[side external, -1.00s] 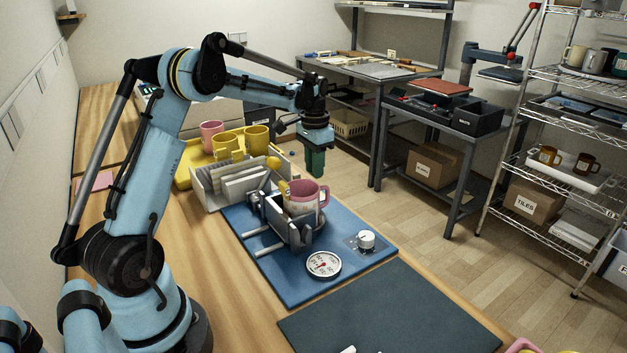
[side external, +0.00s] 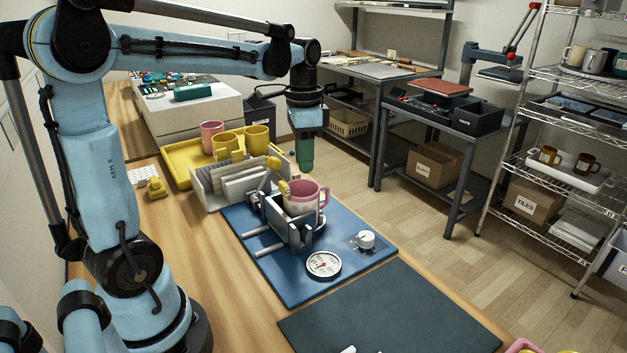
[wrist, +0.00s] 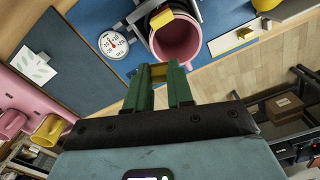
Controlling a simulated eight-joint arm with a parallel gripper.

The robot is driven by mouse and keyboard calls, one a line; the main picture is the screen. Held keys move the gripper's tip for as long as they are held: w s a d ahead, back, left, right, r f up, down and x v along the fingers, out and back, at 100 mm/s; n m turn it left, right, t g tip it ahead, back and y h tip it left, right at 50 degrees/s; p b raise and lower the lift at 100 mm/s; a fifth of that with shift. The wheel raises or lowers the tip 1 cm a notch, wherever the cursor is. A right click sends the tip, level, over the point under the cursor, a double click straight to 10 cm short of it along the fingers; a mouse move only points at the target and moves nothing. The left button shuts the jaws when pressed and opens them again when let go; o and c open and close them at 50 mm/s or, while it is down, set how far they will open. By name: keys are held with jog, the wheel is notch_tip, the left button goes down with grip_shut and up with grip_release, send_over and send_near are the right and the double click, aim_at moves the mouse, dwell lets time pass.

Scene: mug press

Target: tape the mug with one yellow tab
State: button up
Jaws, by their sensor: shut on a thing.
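The pink mug (side external: 306,195) sits upright in the metal press (side external: 290,228) on the blue board, its handle to the right. It shows from above in the wrist view (wrist: 178,42). A yellow piece (wrist: 163,18) of unclear kind lies across the mug's rim area in the wrist view. My gripper (side external: 304,165) hangs above and behind the mug, pointing down and apart from it. In the wrist view its green fingers (wrist: 160,80) are shut on a small yellow tab (wrist: 158,72). The tab is too small to tell in the side view.
A white slotted rack (side external: 225,195) with a yellow knob stands behind the press. A yellow tray (side external: 178,172) there holds pink and yellow mugs. A dial (side external: 323,264) and a white knob (side external: 366,239) are on the blue board. A dark mat (side external: 390,315) in front is mostly clear.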

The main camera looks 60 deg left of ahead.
aim_at(303, 198)
jog(key=shift+s+d, duration=0.4)
jog(key=shift+s, duration=0.1)
jog(key=shift+f, duration=2.55)
jog(key=shift+f, duration=0.5)
jog(key=o, duration=0.9)
jog(key=shift+c, duration=0.2)
jog(key=shift+r, duration=0.1)
notch_tip(303, 198, up, 12)
jog(key=s+d+f+n+t, duration=0.4)
jog(key=d+f+t, duration=0.3)
jog(key=d+f, duration=0.2)
jog(key=shift+s+d+f, duration=0.35)
jog(key=shift+d+f, duration=0.05)
jog(key=shift+d, duration=0.8)
